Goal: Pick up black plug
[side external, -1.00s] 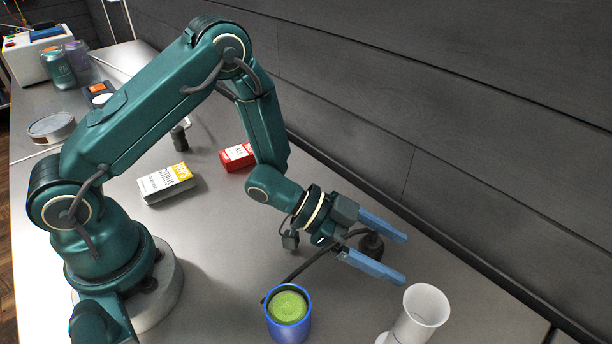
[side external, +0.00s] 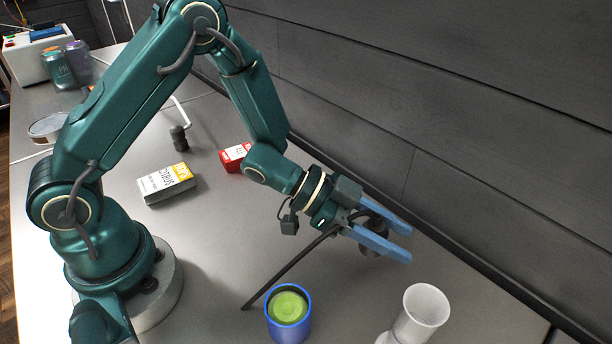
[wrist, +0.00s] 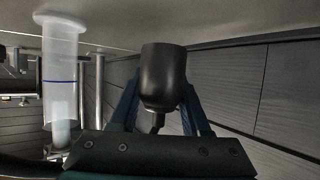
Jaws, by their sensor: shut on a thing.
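The black plug (side external: 374,234) is a dark rounded piece with a black cable (side external: 285,270) trailing down to the steel counter at the left. My gripper (side external: 402,243) has two blue fingers, shut on the plug with one on each side. The plug appears raised a little above the counter. In the wrist view the plug (wrist: 163,75) stands between the fingers, its narrow end toward the gripper body; parts of the fingers are hidden behind it.
A blue cup with green contents (side external: 288,307) and a white flared vessel (side external: 420,312) stand at the front. A yellow-white box (side external: 166,183), a red box (side external: 235,157) and a dark plug on a white cable (side external: 180,138) lie farther back. A dark wall (side external: 470,130) runs behind.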

